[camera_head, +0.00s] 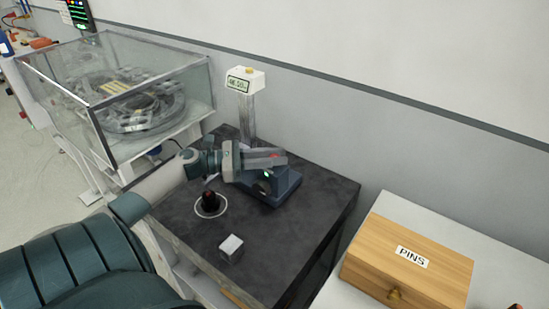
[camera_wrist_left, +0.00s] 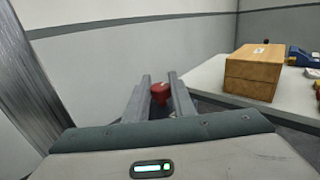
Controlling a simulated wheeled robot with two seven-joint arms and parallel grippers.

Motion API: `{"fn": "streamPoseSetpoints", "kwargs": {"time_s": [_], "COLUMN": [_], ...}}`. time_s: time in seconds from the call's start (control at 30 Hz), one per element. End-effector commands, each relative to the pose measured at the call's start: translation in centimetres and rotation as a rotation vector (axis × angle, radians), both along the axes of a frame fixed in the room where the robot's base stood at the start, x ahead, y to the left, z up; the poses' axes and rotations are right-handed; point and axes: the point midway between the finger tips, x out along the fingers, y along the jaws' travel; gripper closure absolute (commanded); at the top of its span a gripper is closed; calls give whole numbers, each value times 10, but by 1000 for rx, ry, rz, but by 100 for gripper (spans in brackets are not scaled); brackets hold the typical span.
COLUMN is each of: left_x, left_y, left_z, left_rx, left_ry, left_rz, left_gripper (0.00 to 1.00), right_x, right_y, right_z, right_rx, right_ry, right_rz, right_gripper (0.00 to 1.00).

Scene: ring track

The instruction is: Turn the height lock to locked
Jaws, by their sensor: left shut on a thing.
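The height gauge stands at the back of the dark granite plate (camera_head: 185,236), with a grey column (camera_head: 248,118), a white display head (camera_head: 245,79) and a blue base (camera_head: 279,190). My left gripper (camera_head: 277,160) reaches in from the left in front of the column, above the base. A small red part (camera_wrist_left: 160,92), which looks like the height lock, sits between its two fingers in the left wrist view, and the gripper is shut on it. The fingers hide most of the red part in the head view, so its turn position cannot be told. My right gripper is not in view.
A small metal block (camera_head: 231,246) lies nearer the front. A wooden PINS box (camera_head: 408,262) is on the right table. A glass case (camera_head: 150,62) stands at left.

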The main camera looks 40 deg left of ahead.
Motion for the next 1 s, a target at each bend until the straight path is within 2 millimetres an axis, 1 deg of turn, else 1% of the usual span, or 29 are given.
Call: {"fn": "streamPoseSetpoints", "kwargs": {"time_s": [0.17, 0.2, 0.23, 0.27, 0.67, 0.87, 1.0], "left_x": [0, 0, 0, 0, -2, -13, -29], "left_y": [0, 0, 0, 0, 2, 11, 24], "left_z": [1, 1, 1, 1, 0, -2, -3], "left_rx": [0, 0, 0, 0, 0, 0, 1], "left_ry": [-1, -1, -1, -1, 0, 0, 2], "left_rz": [1, 2, 2, 2, 2, 3, 3], "left_gripper": [100, 68, 61, 59, 59, 59, 59], "right_x": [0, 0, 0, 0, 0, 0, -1], "right_y": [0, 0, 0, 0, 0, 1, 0], "right_z": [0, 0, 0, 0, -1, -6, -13], "right_rx": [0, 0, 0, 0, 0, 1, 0], "right_ry": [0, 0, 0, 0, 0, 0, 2], "right_rz": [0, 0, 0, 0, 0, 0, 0], "right_gripper": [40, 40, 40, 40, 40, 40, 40]}}
